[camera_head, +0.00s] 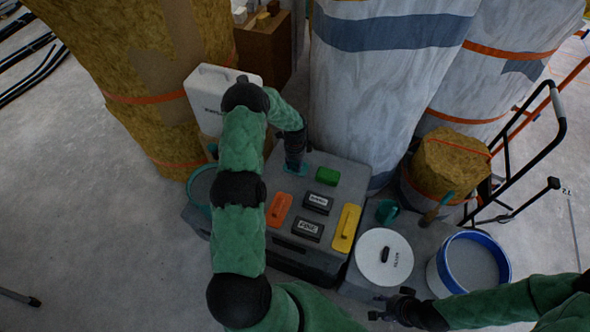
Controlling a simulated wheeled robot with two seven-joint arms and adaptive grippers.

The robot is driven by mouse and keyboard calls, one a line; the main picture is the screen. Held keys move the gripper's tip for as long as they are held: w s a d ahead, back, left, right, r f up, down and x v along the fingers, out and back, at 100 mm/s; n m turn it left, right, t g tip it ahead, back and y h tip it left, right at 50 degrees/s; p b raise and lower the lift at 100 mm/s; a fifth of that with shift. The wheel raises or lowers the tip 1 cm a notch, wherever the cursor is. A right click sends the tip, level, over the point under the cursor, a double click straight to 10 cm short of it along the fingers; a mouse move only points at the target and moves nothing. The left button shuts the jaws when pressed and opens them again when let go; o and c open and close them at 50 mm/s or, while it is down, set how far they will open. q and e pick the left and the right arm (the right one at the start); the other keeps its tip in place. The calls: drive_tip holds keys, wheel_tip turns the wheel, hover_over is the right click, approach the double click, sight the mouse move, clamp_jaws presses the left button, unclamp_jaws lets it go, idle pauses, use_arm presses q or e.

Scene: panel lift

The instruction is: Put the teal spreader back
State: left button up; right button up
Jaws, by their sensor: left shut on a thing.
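The teal spreader (299,172) is at the back left of the grey box top (322,262). My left gripper (295,164) points down onto it and is shut on it. The gripper hides part of the spreader, and I cannot tell whether the spreader touches the box top. My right gripper (378,315) is low in the picture, in front of a white round lid, apart from the spreader. Its fingers are small and dark, so its opening is unclear.
A green block (328,176), an orange tool (279,209), a yellow tool (346,228) and two dark labelled blocks lie on the box. The white lid (384,258), a teal cup (387,210) and a blue-rimmed bucket (470,262) stand right. Large rolls stand behind.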

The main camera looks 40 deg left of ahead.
sight(295, 168)
use_arm(q)
drive_tip(key=shift+f+b, duration=0.6)
drive_tip(key=shift+f, duration=0.9)
drive_tip(key=shift+f, duration=0.2)
drive_tip(key=o, duration=1)
drive_tip(key=shift+r, duration=0.15)
wheel_tip(295, 168, up, 12)
drive_tip(key=p, duration=0.4)
